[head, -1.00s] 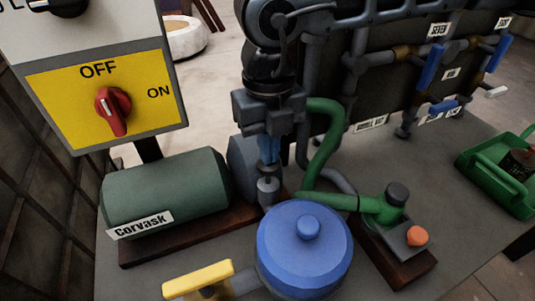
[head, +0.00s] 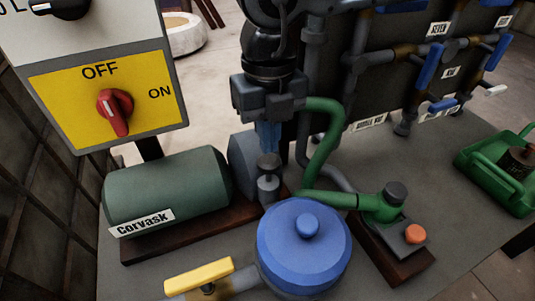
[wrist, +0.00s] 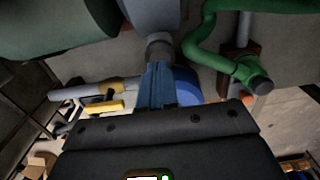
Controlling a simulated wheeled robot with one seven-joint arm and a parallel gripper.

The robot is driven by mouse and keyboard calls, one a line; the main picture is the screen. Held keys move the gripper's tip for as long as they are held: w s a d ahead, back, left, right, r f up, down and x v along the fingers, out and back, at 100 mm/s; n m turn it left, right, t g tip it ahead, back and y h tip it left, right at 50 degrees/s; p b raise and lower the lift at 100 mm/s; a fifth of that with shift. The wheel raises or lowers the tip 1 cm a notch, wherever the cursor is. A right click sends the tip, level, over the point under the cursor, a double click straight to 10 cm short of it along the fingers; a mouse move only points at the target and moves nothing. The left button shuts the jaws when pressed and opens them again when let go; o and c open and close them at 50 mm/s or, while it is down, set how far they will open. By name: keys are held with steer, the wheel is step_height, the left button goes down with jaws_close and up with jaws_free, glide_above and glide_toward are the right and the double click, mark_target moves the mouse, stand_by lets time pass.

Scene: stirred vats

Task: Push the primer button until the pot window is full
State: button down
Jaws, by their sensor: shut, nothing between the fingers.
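My gripper (head: 268,140) points straight down with its blue fingers shut and empty. It is over a short grey capped post (head: 268,185) between the green motor and the blue pot. In the wrist view the blue fingers (wrist: 157,85) lie close to a grey cylindrical part (wrist: 160,45); I cannot tell whether they touch. The blue pot (head: 300,262) has a domed lid and knob. An orange round button (head: 415,234) sits on a grey block right of the pot, apart from my gripper. I cannot make out a pot window or its level.
The green Corvask motor (head: 167,188) lies left on a brown base. A yellow handle (head: 198,275) is left of the pot. A green pipe (head: 322,165) bends close right of my gripper. The yellow switch panel (head: 60,95) stands at left. A green tray (head: 490,170) is far right.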

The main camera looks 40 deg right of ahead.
step_height(320, 180, up, 6)
steer(key=shift+f+p, duration=0.15)
steer(key=shift+p, duration=0.95)
